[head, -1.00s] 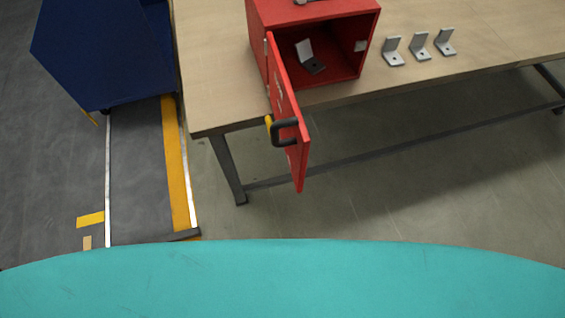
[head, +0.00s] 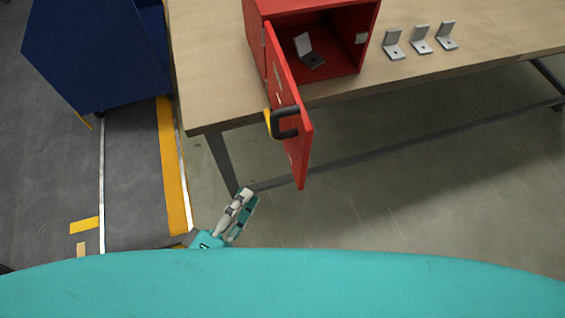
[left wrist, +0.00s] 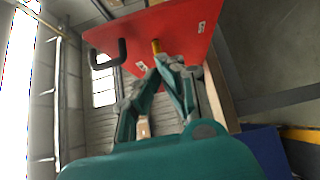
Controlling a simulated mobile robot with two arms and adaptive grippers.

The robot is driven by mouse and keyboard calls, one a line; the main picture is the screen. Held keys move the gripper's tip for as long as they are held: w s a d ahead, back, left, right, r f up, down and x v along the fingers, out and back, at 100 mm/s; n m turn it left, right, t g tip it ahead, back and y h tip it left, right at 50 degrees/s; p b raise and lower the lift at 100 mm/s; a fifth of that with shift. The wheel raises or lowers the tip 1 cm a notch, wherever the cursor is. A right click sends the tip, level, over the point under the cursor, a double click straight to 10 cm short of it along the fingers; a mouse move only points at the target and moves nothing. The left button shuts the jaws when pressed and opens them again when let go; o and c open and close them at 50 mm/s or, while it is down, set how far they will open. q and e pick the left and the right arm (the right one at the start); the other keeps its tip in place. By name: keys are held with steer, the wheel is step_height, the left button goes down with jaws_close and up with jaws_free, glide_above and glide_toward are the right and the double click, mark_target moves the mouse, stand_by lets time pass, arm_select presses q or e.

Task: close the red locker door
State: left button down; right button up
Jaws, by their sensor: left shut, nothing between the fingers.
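The red locker (head: 315,20) stands on the table with its door (head: 288,105) swung wide open toward me, past the table's front edge. The door has a black handle (head: 285,122). A grey metal bracket (head: 310,52) lies inside the locker. My left gripper (head: 248,197) is shut and empty, below and left of the door, apart from it. In the left wrist view the door (left wrist: 170,30) and its black handle (left wrist: 108,55) show beyond my left gripper (left wrist: 165,65). My right gripper is in neither view.
Several grey brackets, one of them nearest the locker (head: 393,45), stand on the wooden table (head: 215,85) right of the locker. A dark blue cabinet (head: 95,60) stands left of the table. The floor in front of the table is clear.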

arm_select(q)
steer(key=p, duration=0.2)
glide_toward(295, 148)
steer(key=w+a, duration=0.1)
steer(key=w, duration=0.3)
steer(key=shift+w+d+p, duration=0.15)
steer(key=shift+d+p, duration=0.3)
steer(key=shift+d, duration=1.3)
